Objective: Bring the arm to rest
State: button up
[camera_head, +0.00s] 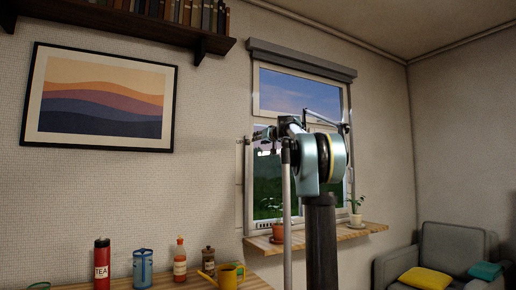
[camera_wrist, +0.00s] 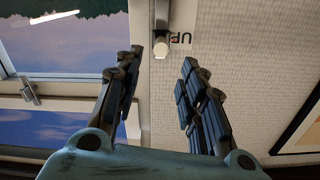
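My arm is raised and extended toward the window (camera_head: 300,95), seen from behind in the head view. My gripper (camera_head: 252,138) is small there, beside the left edge of the window frame. In the wrist view my gripper (camera_wrist: 163,60) has its two dark fingers spread apart, with nothing held between them. A pale rod with a rounded end (camera_wrist: 161,42) shows just beyond the gap between the fingertips. Whether a finger touches it I cannot tell.
A wooden sill (camera_head: 345,233) with potted plants runs under the window. An armchair (camera_head: 450,245) stands at right. A bookshelf (camera_head: 130,27) hangs upper left.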

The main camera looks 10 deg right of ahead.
jog(key=s+a+f+n+g, duration=0.1)
jog(key=s+a+f+g, duration=0.3)
jog(key=s+f, duration=1.05)
jog(key=s+a+f+n+g, duration=0.1)
jog(key=s+a+f+g, duration=0.25)
jog(key=s+f, duration=1.05)
jog(key=s+d+f+m+g+h, duration=0.1)
jog(key=s+d+f, duration=0.3)
jog(key=s+f, duration=0.7)
jog(key=s+d+f+m+g+h, duration=0.1)
jog(key=s+d+f+g+h, duration=0.2)
jog(key=s+f, duration=0.8)
jog(key=s+d+f+m+g+h, duration=0.2)
jog(key=s+d+f, duration=0.3)
jog(key=s+f, duration=0.6)
notch_tip(320, 180, down, 8)
jog(key=shift+f+g+h, duration=0.25)
jog(key=shift+g+h, duration=0.15)
jog(key=shift+g, duration=0.05)
jog(key=shift+d, duration=0.1)
jog(key=shift+w+f, duration=0.2)
jog(key=shift+w, duration=0.25)
